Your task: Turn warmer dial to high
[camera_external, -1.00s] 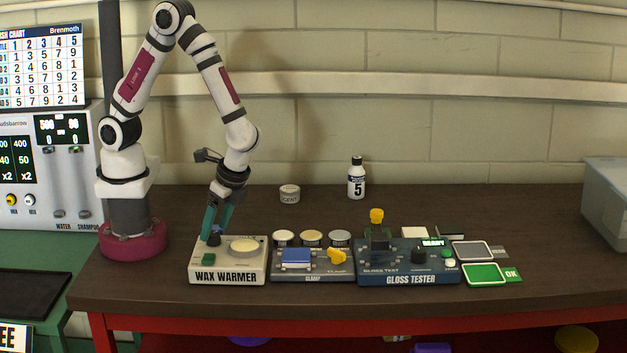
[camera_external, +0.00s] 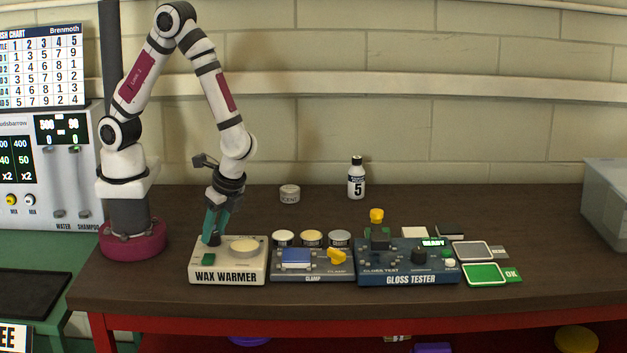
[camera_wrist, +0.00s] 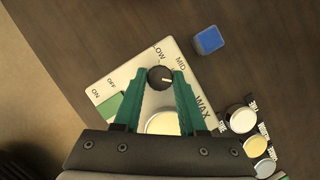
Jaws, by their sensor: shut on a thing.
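The wax warmer (camera_external: 254,266) is a pale box at the front left of the table. Its dark round dial (camera_wrist: 160,77) has a light pointer line that points to the right in the wrist view. LOW and MID labels show beside the dial; no high label is visible, and the right finger covers part of the panel. My gripper (camera_wrist: 159,76) has teal fingers on both sides of the dial and is shut on it. In the external view my gripper (camera_external: 211,240) reaches down to the warmer's back left, largely hiding the dial.
A green switch (camera_external: 208,259) and a round wax pot (camera_external: 243,245) sit on the warmer. The clamp unit (camera_external: 312,278), several tins (camera_wrist: 240,117) and the gloss tester (camera_external: 408,279) stand to the right.

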